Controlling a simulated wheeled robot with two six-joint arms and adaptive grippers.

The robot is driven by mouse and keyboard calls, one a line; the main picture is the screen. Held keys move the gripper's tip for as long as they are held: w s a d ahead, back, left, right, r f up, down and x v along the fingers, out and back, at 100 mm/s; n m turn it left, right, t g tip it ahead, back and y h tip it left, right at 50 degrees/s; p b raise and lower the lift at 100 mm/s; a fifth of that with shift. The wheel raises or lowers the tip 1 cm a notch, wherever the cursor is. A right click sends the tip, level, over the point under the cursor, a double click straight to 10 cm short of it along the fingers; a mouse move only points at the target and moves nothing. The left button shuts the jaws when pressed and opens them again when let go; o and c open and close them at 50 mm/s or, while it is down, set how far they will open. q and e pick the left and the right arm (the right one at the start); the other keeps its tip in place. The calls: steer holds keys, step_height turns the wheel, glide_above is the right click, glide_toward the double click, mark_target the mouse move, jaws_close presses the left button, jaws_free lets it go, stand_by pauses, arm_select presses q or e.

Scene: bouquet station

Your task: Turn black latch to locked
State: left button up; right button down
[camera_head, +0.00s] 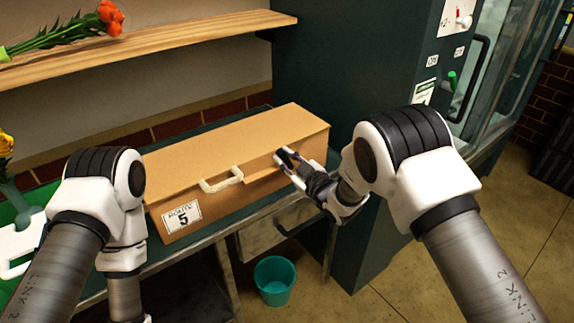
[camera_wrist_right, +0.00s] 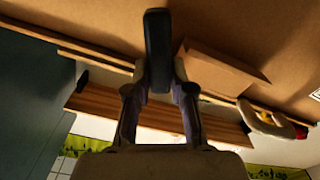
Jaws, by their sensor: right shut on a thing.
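A black latch (camera_head: 284,157) sits on the front of a long tan box (camera_head: 190,158), near its right end. My right gripper (camera_head: 291,163) reaches it from the right and is shut on it. In the right wrist view the latch (camera_wrist_right: 157,45) is a dark bar with rounded ends, standing upright in the picture between the fingertips of the gripper (camera_wrist_right: 158,82). The fingers partly hide the latch in the head view, so I cannot tell its exact angle there. The box lid lies down on the box. My left gripper is not in view.
A dark cabinet (camera_head: 350,70) stands at the right. A shelf (camera_head: 170,42) with orange flowers (camera_head: 108,16) is above. A teal bucket (camera_head: 274,282) stands on the floor below.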

steer(key=shift+s+a+f+n+b, duration=0.1)
steer(key=shift+a+n+b, duration=0.05)
steer(key=shift+n+b, duration=0.8)
steer(key=c, duration=1)
jaws_free()
